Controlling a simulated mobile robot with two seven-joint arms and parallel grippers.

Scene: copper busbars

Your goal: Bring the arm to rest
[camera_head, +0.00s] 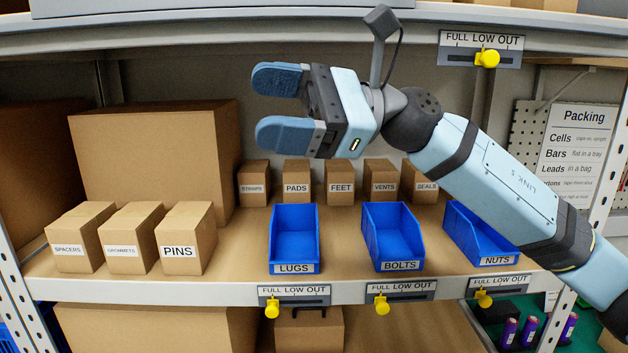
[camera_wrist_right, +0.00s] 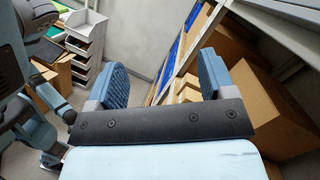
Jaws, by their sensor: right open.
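My right arm comes in from the lower right of the head view and reaches up and left in front of the shelf. My right gripper (camera_head: 280,108) is open, with its two blue fingers pointing left and nothing between them. It is above the level of the LUGS bin and in front of the back of the shelf. In the right wrist view the two fingers (camera_wrist_right: 160,85) are spread apart and empty. My left gripper does not show in the head view.
Blue bins marked LUGS (camera_head: 294,240), BOLTS (camera_head: 392,238) and NUTS (camera_head: 481,237) stand along the shelf's front edge. Boxes marked SPACERS (camera_head: 78,238) and PINS (camera_head: 188,239) are at left. A yellow slider (camera_head: 487,58) is on the upper shelf edge, above the arm.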

